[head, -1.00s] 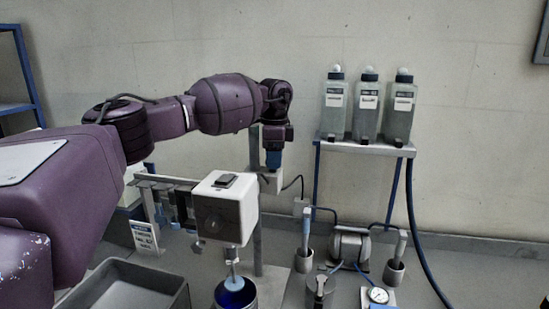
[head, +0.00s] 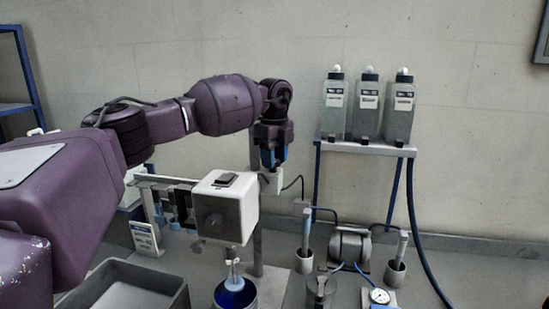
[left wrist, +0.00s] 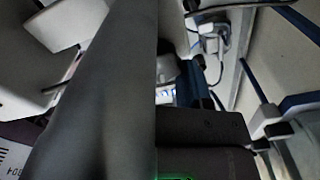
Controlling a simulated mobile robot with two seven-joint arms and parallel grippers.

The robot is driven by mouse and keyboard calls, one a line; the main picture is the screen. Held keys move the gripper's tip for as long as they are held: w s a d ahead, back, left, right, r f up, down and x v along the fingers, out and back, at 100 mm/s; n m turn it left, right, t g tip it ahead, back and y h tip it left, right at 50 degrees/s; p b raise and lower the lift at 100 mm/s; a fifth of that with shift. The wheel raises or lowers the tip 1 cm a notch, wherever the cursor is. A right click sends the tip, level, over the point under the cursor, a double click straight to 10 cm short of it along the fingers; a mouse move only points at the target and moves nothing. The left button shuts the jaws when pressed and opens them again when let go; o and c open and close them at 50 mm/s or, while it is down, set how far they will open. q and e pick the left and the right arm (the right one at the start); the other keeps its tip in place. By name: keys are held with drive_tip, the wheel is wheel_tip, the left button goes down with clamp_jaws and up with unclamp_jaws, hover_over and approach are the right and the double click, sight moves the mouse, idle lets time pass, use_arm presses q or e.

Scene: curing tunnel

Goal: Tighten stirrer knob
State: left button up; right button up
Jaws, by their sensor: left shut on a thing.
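The stirrer is a white box-shaped head (head: 224,207) on a post, with a black switch patch on top. Its shaft (head: 233,273) runs down into a blue-lined pot (head: 236,294). A white clamp block (head: 271,183) sits behind the head. My left gripper (head: 272,164) points down onto the top of this block, its blue fingers shut on the stirrer knob, which is mostly hidden between them. The left wrist view is close and dark, with large shapes blocking the knob. My right gripper is not in view.
A grey bin (head: 135,290) stands front left, near a rack (head: 165,183) with hanging tools. Three bottles (head: 367,105) stand on a shelf at the back. A pump (head: 350,246), holders with handled tools and a gauge (head: 379,296) occupy the right side.

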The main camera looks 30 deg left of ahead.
use_arm(q)
drive_tip(key=shift+m, duration=0.4)
drive_tip(key=o, duration=0.9)
wheel_tip(320, 180, up, 11)
drive_tip(key=shift+f+b, duration=0.1)
drive_tip(key=shift+b, duration=0.6)
